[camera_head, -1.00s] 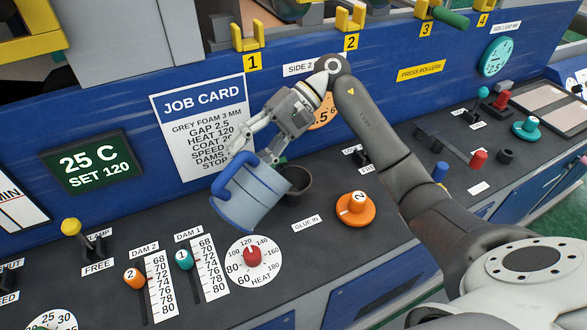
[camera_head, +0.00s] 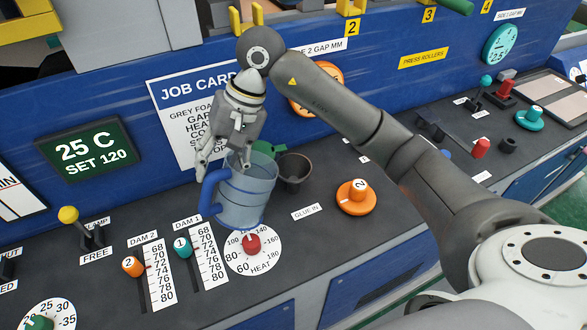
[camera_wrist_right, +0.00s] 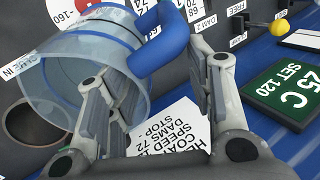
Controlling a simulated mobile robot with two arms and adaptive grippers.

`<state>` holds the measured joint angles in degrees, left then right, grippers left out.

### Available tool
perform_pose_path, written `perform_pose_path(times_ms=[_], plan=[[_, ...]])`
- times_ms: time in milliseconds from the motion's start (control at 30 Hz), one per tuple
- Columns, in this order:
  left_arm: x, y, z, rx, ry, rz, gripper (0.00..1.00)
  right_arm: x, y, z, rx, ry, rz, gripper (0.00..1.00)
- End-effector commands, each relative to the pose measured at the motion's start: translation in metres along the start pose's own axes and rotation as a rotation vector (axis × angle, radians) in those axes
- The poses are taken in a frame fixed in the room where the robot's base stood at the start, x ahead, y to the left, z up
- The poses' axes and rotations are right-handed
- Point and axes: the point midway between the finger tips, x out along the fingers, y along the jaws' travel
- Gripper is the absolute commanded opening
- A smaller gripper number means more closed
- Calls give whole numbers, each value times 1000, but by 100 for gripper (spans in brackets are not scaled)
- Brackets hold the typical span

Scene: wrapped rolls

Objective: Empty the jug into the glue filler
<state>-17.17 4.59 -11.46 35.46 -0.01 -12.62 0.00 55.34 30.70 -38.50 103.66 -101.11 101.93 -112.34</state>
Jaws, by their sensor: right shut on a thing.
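The jug (camera_head: 252,190) is clear bluish with a blue handle on its left side. It is close to upright over the console, just left of the glue filler, a dark round cup (camera_head: 296,174) behind the GLUE IN label. My right gripper (camera_head: 222,158) is shut on the jug at its handle side. In the wrist view the jug (camera_wrist_right: 62,72) fills the upper left, and the dark cup (camera_wrist_right: 30,125) shows partly behind it. I cannot make out any liquid in the jug or the cup. My left gripper is not in view.
The red heat knob (camera_head: 252,243) and its dial are close below the jug. The dam sliders (camera_head: 181,247) lie to the left and an orange knob (camera_head: 354,195) to the right. The job card (camera_head: 176,115) is on the blue panel behind.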

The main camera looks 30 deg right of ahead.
Motion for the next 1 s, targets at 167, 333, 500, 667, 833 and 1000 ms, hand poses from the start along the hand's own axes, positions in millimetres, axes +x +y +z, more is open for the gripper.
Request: perform_pose_path(times_ms=[167, 333, 500, 667, 833, 1000], plan=[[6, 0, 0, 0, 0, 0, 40, 9, -14, 7, -25, 46, 103, 0], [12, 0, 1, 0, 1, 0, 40, 19, -25, 12, -43, 91, 208, 0], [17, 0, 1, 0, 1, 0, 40, 28, -34, 17, -60, 133, 310, 0], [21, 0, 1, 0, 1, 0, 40, 35, -39, 21, -70, 164, 387, 0], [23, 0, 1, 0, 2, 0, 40, 39, -42, 22, -77, 183, 433, 0], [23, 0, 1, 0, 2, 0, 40, 40, -43, 23, -78, 189, 449, 0]])
